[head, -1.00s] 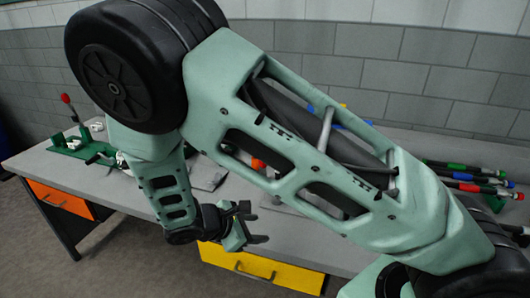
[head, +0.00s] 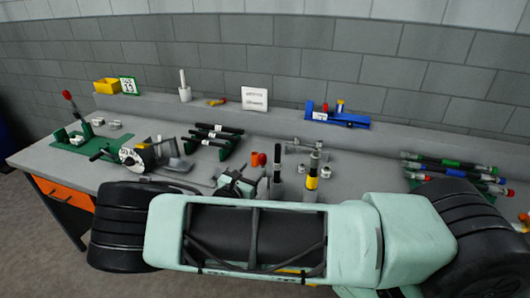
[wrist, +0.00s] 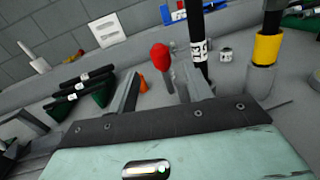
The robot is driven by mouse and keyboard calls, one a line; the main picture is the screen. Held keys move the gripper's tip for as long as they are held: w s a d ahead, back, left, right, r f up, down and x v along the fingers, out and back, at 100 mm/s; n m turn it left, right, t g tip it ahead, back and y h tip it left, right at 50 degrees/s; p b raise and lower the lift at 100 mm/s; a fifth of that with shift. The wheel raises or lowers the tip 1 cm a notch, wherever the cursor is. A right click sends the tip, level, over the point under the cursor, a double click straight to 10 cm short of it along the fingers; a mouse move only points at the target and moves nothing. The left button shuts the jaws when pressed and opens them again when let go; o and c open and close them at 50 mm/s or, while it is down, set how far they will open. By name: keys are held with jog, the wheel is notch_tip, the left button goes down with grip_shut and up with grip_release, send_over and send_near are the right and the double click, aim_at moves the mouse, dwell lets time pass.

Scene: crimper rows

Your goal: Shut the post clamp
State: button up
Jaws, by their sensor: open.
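My gripper (head: 236,184) is low over the bench beyond my arm in the head view. In the wrist view its two fingers (wrist: 158,84) are apart with nothing held. A red-tipped upright handle (wrist: 160,57) shows between and beyond the fingertips; it also shows in the head view (head: 262,159). Right beside it stands a black post with a white label (wrist: 198,45), seen too in the head view (head: 277,163). A second black post with a yellow band (head: 312,170) stands to the right in a grey sleeve. The clamp's body is largely hidden, so its jaw state cannot be told.
A green-based tool with a red-knobbed lever (head: 78,125) stands far left. A black-handled device (head: 140,157) and a green rack with black rods (head: 212,138) lie nearer. A blue fixture (head: 337,117) is behind; several coloured rods (head: 455,172) lie right.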

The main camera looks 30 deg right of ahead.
aim_at(262, 159)
jog(key=p+x, duration=0.2)
jog(key=x, duration=0.8)
jog(key=shift+d+p, duration=0.1)
jog(key=shift+p, duration=0.25)
